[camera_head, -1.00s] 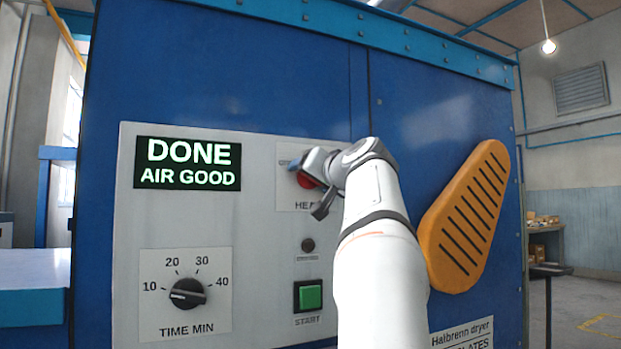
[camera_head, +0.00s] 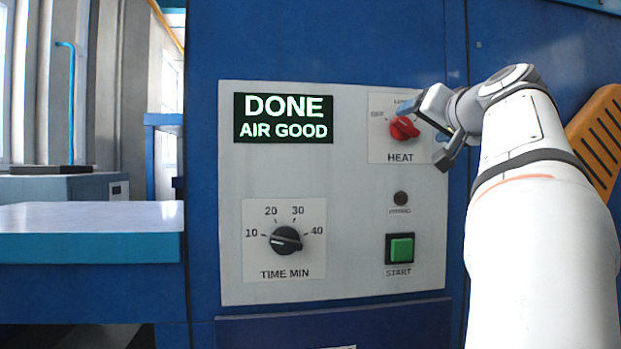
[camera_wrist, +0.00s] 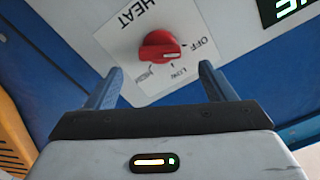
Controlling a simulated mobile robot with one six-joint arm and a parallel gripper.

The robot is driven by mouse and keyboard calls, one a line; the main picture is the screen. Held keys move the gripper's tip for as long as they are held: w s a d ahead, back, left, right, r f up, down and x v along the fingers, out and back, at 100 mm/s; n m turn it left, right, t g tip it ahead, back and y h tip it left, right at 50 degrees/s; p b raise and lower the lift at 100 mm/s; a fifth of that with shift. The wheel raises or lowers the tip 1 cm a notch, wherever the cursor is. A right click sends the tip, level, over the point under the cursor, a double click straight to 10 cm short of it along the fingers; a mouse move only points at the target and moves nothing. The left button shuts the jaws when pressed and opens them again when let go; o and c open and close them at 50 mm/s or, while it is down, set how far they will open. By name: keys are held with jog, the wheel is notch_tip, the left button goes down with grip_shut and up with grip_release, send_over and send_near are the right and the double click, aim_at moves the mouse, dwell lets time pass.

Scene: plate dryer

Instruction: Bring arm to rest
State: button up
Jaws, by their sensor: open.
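My gripper (camera_head: 428,125) is open and empty in front of the heat knob, at the right of the head view. The red heat knob (camera_head: 404,128) sits on a white label with HEAT below it. In the wrist view, the knob (camera_wrist: 160,50) shows beyond the two blue fingertips (camera_wrist: 160,70), with clear space between them and it. One end of its ridge faces the OFF mark there. My white arm fills the right side of the head view.
The grey control panel (camera_head: 345,220) carries a display (camera_head: 283,118) reading DONE, AIR GOOD, a black time knob (camera_head: 286,240) and a green start button (camera_head: 401,249). An orange slotted part (camera_head: 600,135) is behind my arm. A blue-edged table (camera_head: 90,245) stands at left.

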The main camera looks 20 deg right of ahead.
jog(key=w+a+f+n+g+y+p, duration=0.2)
jog(key=a+f+g+y+p, duration=0.15)
jog(key=a+f+p, duration=0.4)
jog(key=w+a+f+n+g+y+p, duration=0.1)
jog(key=w+a+f+g+y+p, duration=0.2)
jog(key=a+p, duration=0.7)
jog(key=s+a+f+n+g+h+p, duration=0.1)
jog(key=s+a+f+n+g+p, duration=0.1)
jog(key=s+a+f+g+p, duration=0.2)
jog(key=s+a+f+n+g+h+p, duration=0.1)
jog(key=s+a+f+n+g+p, duration=0.2)
jog(key=s+a+f+p, duration=0.5)
jog(key=s+g+p, duration=0.1)
jog(key=s+p, duration=0.3)
jog(key=s, duration=0.1)
jog(key=shift+s+f+n, duration=0.2)
jog(key=shift+f+n, duration=0.1)
jog(key=shift+f, duration=0.05)
